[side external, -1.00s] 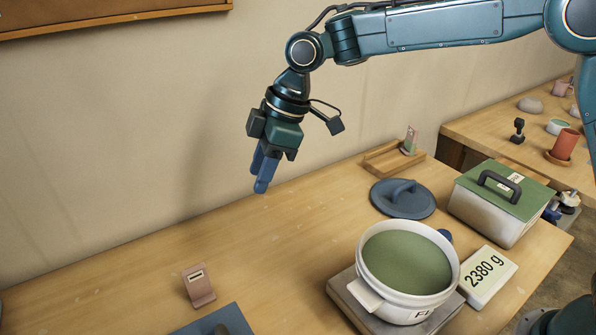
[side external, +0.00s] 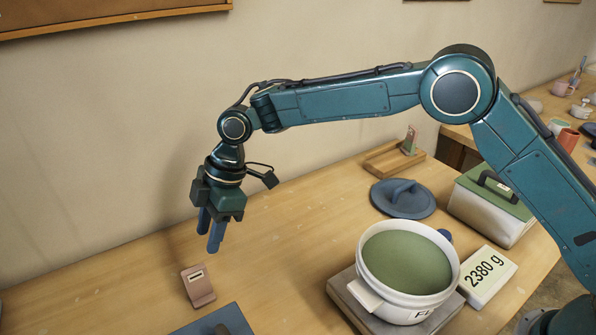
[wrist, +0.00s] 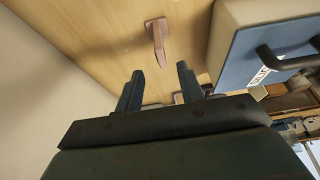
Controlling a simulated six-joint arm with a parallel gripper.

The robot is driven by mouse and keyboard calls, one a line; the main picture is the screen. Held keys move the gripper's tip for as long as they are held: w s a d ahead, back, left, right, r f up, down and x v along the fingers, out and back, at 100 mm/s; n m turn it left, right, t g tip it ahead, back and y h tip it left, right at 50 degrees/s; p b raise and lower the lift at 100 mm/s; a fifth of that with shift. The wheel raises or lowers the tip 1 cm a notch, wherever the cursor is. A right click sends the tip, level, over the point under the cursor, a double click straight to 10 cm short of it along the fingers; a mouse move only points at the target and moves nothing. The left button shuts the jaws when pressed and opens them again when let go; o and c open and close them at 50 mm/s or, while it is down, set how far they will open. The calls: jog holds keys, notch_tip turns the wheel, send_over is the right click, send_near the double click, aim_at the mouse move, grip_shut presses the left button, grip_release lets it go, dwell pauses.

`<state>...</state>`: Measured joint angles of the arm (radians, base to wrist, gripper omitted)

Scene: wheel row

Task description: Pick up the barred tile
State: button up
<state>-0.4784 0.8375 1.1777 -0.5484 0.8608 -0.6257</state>
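A small pinkish-brown piece (side external: 198,288) with a dark-and-white bar mark near its top stands, leaning slightly, on the table in the side view; it looks like the barred tile on a small stand, though I cannot tell where tile and stand divide. In the wrist view it shows edge-on (wrist: 157,38), beyond the fingertips. My gripper (side external: 210,240) points down above and slightly right of it in the side view, apart from it. In the wrist view my gripper (wrist: 160,72) has its two blue fingers apart with nothing between them.
A blue lidded box (side external: 222,318) with a handle is close to the brown piece; it also shows in the wrist view (wrist: 245,60). A white pot (side external: 370,303) stands on a scale reading 2380 g. A blue lid (side external: 390,208) and wooden rack (side external: 378,160) lie behind.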

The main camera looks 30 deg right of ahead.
aim_at(201, 266)
jog(key=shift+x, duration=3.95)
jog(key=shift+x, duration=2.55)
jog(key=shift+c, duration=0.2)
grip_shut()
